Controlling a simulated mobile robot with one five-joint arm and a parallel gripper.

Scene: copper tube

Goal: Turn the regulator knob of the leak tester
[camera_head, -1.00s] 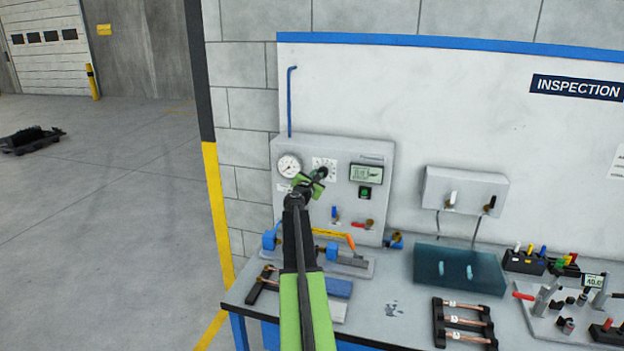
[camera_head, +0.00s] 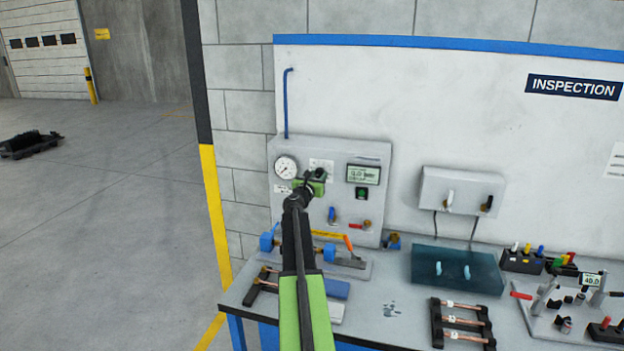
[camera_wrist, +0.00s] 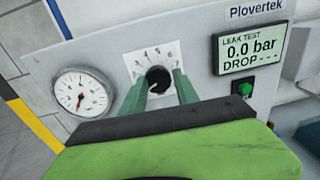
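The leak tester (camera_head: 375,150) is a light grey panel on the wall side of the bench. Its black regulator knob (camera_wrist: 158,78) sits on a white dial plate (camera_wrist: 152,58) with printed numbers; in the head view the knob (camera_head: 320,173) is partly hidden by my gripper. My gripper (camera_wrist: 162,82) is at the knob, with one green finger on each side. A gap shows between the right finger and the knob; contact on the left is unclear. The gauge (camera_wrist: 82,92) has a red needle pointing down. The display (camera_wrist: 250,48) reads 0.0 bar and DROP with dashes.
A green button (camera_wrist: 243,88) is right of the knob, below the display. Small red and blue valve handles (camera_head: 332,214) sit lower on the panel. A fixture with an orange-yellow lever (camera_head: 330,235) stands below. A teal box (camera_head: 455,270) and copper tube racks (camera_head: 462,322) are further right.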

